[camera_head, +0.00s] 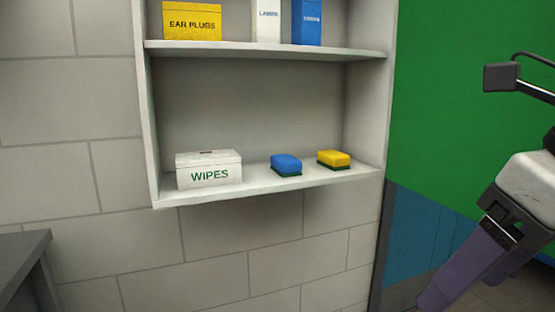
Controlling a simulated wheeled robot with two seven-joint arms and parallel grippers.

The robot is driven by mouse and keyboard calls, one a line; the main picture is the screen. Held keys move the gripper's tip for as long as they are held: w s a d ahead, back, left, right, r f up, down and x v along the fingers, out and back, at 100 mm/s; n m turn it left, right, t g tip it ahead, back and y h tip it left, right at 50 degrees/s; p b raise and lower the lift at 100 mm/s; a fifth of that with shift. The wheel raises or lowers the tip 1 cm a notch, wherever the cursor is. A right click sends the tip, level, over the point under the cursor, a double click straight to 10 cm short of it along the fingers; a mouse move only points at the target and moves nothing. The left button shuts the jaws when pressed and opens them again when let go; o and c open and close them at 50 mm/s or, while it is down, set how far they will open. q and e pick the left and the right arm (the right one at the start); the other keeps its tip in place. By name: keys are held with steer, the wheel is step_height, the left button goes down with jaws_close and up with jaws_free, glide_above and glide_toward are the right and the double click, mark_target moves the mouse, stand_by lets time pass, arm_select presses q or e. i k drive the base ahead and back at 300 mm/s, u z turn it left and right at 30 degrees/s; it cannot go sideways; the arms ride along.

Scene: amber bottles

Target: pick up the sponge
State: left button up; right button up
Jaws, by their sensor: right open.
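Two sponges stand on the lower shelf. The blue sponge (286,164) has a dark green underside and lies just right of the wipes box. The yellow sponge (334,158), also with a dark green underside, lies further right near the shelf's right wall. My right gripper (462,292), with purplish fingers below a white wrist, is at the lower right, pointing down and left. It is open, apart from both sponges and lower than the shelf. Its fingertips are partly cut off by the bottom edge. My left gripper is not in view.
A white wipes box (208,176) sits on the left of the lower shelf (262,191). The upper shelf (262,51) holds a yellow ear plugs box (192,22), a white box (267,20) and a blue box (307,22). A dark surface (22,245) is at lower left.

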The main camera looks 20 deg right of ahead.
mark_target(286, 165)
steer(key=i, duration=1.5)
